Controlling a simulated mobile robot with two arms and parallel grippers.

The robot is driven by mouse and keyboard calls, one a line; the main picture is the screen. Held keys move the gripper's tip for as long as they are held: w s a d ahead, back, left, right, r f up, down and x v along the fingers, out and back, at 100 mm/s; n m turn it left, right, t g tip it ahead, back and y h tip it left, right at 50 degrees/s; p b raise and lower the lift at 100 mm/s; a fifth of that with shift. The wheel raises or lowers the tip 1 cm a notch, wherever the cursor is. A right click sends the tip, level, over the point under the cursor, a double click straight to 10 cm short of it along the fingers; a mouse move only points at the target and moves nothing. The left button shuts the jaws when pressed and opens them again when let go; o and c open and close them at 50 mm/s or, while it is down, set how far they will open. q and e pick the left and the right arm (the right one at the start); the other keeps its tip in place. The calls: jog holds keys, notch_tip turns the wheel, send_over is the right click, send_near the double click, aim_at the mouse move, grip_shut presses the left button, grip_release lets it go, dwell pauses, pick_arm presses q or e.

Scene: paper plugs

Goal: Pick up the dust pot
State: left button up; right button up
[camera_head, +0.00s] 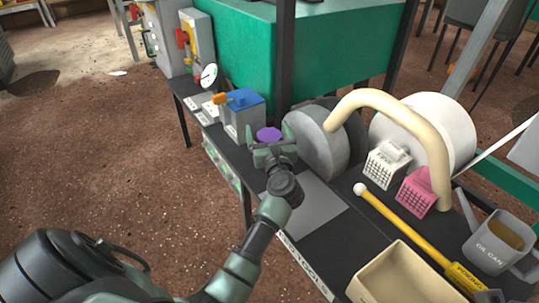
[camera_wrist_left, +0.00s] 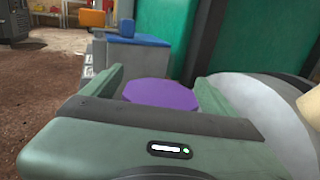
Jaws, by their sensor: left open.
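The pot with the purple top (camera_head: 269,134), which I take to be the dust pot, stands on the dark table between a blue-topped box and a grey wheel. My left gripper (camera_head: 270,152) is at the pot, its jaws open. In the left wrist view the purple top (camera_wrist_left: 162,95) shows between the two fingers of the left gripper (camera_wrist_left: 160,92), with a finger on each side. The pot's body is hidden behind my gripper, so I cannot tell whether the fingers touch it. My right gripper is not in view.
The blue-topped box (camera_head: 239,114) stands just left of the pot, and the large grey wheel (camera_head: 316,143) just right. White (camera_head: 387,164) and pink (camera_head: 416,191) baskets, a yellow rod (camera_head: 408,234), a beige tray (camera_head: 375,285) and an oil can (camera_head: 494,244) occupy the right side.

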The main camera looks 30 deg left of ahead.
pick_arm(q)
grip_shut()
